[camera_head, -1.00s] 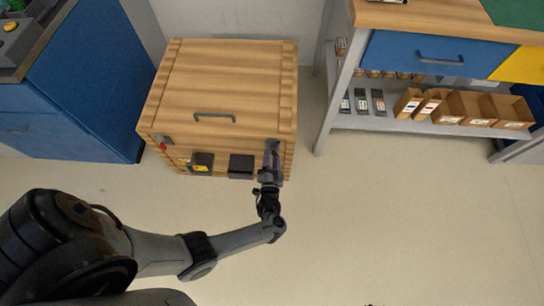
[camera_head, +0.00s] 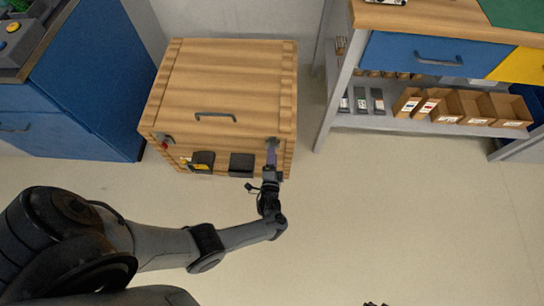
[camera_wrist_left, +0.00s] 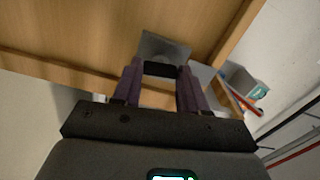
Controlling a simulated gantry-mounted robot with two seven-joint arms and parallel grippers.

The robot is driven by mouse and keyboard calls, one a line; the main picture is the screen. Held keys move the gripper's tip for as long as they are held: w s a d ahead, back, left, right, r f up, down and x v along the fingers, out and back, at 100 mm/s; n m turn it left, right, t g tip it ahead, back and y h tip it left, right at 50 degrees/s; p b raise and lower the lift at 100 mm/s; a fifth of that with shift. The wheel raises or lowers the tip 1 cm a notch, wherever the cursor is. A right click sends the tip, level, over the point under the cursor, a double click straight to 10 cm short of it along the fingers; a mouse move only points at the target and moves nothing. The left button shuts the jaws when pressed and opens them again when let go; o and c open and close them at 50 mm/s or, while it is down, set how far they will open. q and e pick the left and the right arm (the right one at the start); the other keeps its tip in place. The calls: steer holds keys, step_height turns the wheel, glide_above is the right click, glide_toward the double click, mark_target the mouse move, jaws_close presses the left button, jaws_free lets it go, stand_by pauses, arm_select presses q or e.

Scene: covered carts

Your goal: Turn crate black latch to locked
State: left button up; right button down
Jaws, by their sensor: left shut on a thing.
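The wooden crate (camera_head: 225,80) stands on the floor against the wall, with its lid closed. A grey metal latch plate (camera_head: 272,142) shows at the right end of its front top edge. My left gripper (camera_head: 271,160) is at that corner of the crate. In the left wrist view, its purple fingers (camera_wrist_left: 160,85) are on either side of the black latch (camera_wrist_left: 160,69), in front of the grey plate (camera_wrist_left: 165,48), and are shut on it. The latch is mostly hidden in the head view. Only a small dark tip of my right gripper (camera_head: 375,304) shows at the bottom edge.
The crate front also has a black box (camera_head: 241,165), a black part with a yellow label (camera_head: 203,161) and a red part at the left (camera_head: 164,146). A blue cabinet (camera_head: 95,85) stands left, a shelved workbench (camera_head: 420,125) right. The floor in front is clear.

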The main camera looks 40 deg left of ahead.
stand_by(0.3)
arm_select(q)
steer(key=o, duration=1.1)
steer(key=shift+c, duration=0.2)
steer(key=shift+s, duration=0.1)
